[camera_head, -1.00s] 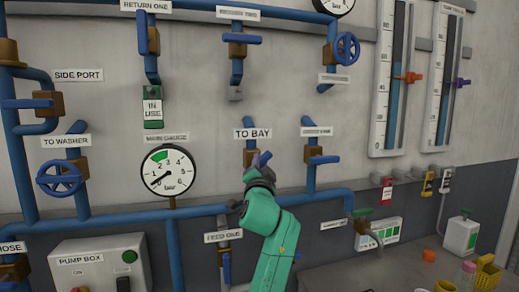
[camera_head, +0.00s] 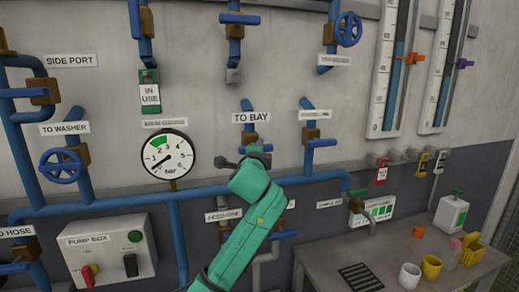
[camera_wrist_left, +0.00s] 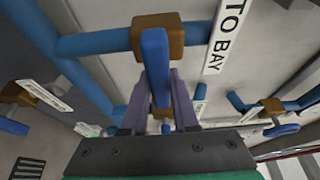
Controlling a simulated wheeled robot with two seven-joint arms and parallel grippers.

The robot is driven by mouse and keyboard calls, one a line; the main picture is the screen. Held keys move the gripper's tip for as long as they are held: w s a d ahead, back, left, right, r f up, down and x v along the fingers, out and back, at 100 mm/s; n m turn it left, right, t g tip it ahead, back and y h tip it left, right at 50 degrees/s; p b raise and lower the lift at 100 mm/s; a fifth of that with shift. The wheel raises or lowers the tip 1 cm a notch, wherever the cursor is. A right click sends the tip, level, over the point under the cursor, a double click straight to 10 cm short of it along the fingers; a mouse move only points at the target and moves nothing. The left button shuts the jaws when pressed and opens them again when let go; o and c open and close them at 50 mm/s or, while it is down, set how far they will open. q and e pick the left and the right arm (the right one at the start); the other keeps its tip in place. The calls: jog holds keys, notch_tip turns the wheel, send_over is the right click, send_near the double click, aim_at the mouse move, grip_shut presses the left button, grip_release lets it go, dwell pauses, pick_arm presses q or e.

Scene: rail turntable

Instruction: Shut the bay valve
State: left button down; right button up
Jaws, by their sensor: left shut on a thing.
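The bay valve has a brown body (camera_wrist_left: 158,35) on a blue pipe, beside the TO BAY label (camera_wrist_left: 228,30). Its blue lever (camera_wrist_left: 155,68) lies across the pipe in the left wrist view. My left gripper (camera_wrist_left: 160,108) has its purple fingers on either side of the lever and is shut on it. In the head view my left gripper (camera_head: 247,158) is below the TO BAY label (camera_head: 250,117), and my green arm and wrist hide most of the valve. My right gripper is in neither view.
A blue lever valve (camera_head: 320,143) stands close to the right. The pressure gauge (camera_head: 169,156) is to the left, its needle low. A blue pipe (camera_head: 200,192) runs behind my arm. A table (camera_head: 320,262) with cups stands at lower right.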

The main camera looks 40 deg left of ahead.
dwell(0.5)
pick_arm(q)
jog(key=c, duration=0.7)
grip_release()
jog(key=shift+s+d+f, duration=0.1)
jog(key=shift+s+d, duration=0.05)
jog(key=shift+s, duration=0.05)
jog(key=b+v, duration=0.5)
jog(key=v, duration=0.9)
jog(key=shift+s+b, duration=0.1)
jog(key=shift+b, duration=0.25)
